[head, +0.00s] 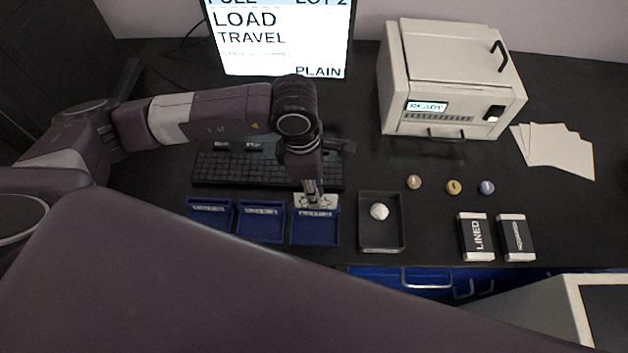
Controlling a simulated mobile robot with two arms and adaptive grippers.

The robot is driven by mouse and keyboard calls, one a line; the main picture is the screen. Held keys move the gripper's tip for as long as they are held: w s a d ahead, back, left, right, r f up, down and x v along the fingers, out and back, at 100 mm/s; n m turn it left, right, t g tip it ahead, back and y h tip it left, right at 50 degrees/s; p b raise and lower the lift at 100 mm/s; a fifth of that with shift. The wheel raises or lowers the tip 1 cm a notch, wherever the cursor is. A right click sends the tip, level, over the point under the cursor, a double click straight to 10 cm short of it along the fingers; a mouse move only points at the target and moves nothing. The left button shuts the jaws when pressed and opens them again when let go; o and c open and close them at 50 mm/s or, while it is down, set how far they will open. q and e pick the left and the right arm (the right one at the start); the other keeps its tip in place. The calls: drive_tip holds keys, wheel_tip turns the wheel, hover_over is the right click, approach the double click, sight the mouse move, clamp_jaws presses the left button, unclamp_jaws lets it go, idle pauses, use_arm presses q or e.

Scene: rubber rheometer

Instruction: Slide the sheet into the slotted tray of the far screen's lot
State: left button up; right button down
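A small pale sheet (329,202) is at the fingertips of my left gripper (314,198), which points down and looks shut on it. The sheet is at the back edge of the right blue tray (315,233); whether it is in a slot or just above is too small to tell. Two more blue trays, the left tray (209,222) and the middle tray (260,226), stand beside it. Each has a label strip too small to read. The far screen (281,40) reads LOT 2, LOAD, TRAVEL and PLAIN; its top is cut off. My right gripper is out of view.
A black keyboard (240,170) lies behind the trays. A dark tray (381,243) with a white lump (379,211) is to their right. A cream machine (450,80) reads READY. Several white papers (555,150), three small discs and two boxes, one marked LINED (475,237), are at right.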

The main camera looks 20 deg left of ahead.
use_arm(q)
drive_tip(key=shift+r, duration=0.25)
wheel_tip(320, 180, up, 12)
drive_tip(key=a+b, duration=0.1)
drive_tip(key=b, duration=0.2)
drive_tip(key=shift+s+a+f+b, duration=0.15)
drive_tip(key=shift+s+a+b, duration=0.1)
drive_tip(key=shift+b, duration=0.1)
drive_tip(key=shift+f, duration=0.1)
